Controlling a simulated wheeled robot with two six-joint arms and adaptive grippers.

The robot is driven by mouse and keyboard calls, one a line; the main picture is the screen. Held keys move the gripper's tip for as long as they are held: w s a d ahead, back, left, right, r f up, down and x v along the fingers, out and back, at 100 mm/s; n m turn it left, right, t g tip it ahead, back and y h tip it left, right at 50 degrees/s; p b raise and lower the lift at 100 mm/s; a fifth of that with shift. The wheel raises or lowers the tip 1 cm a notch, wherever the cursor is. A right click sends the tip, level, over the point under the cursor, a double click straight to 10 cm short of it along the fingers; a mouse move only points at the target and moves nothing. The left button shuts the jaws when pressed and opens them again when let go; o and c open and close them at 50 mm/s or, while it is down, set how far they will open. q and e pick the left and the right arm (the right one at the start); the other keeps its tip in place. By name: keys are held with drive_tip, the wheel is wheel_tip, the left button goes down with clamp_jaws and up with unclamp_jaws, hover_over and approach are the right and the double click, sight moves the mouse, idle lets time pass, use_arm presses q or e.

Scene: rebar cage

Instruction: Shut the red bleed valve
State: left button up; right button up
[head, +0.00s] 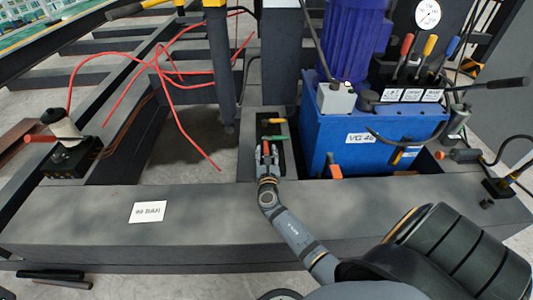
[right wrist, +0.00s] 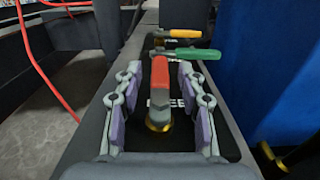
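The red bleed valve shows in the right wrist view as a red lever handle (right wrist: 160,76) on a brass body (right wrist: 158,122). The handle runs away from the camera. My right gripper (right wrist: 160,84) is open, with one finger on each side of the red handle and a visible gap on both sides. In the head view my right gripper (head: 267,158) reaches over the dark valve strip beside the blue power unit, partly hiding the red handle. A green handle (right wrist: 188,54) and a yellow handle (right wrist: 178,33) lie crosswise just beyond. My left gripper is not in view.
The blue tank (head: 330,130) stands close on the right, with red, yellow and blue levers above it. Red hoses (head: 170,75) and a dark post (head: 221,70) are to the left. The grey beam (head: 200,210) in front carries a white label (head: 148,212).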

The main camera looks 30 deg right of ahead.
drive_tip(key=shift+c, duration=0.3)
clamp_jaws()
drive_tip(key=shift+m+h, duration=0.3)
drive_tip(key=m+g+h, duration=0.3)
drive_tip(key=shift+s+d+g+h, duration=0.3)
drive_tip(key=shift+d+h, duration=0.05)
drive_tip(key=shift+h, duration=0.05)
drive_tip(key=shift+s+d+m+g+h+b, duration=0.1)
drive_tip(key=shift+s+m+g+h+b, duration=0.1)
drive_tip(key=shift+m+g+h, duration=0.55)
drive_tip(key=shift+s+d+m+g+h+b, duration=0.1)
drive_tip(key=shift+m+g+h+b, duration=0.15)
drive_tip(key=shift+m+g, duration=0.45)
drive_tip(key=shift+s+d+m+g+h+b, duration=0.15)
drive_tip(key=shift+m+g+h, duration=0.35)
drive_tip(key=shift+g, duration=0.55)
drive_tip(key=shift+s, duration=0.1)
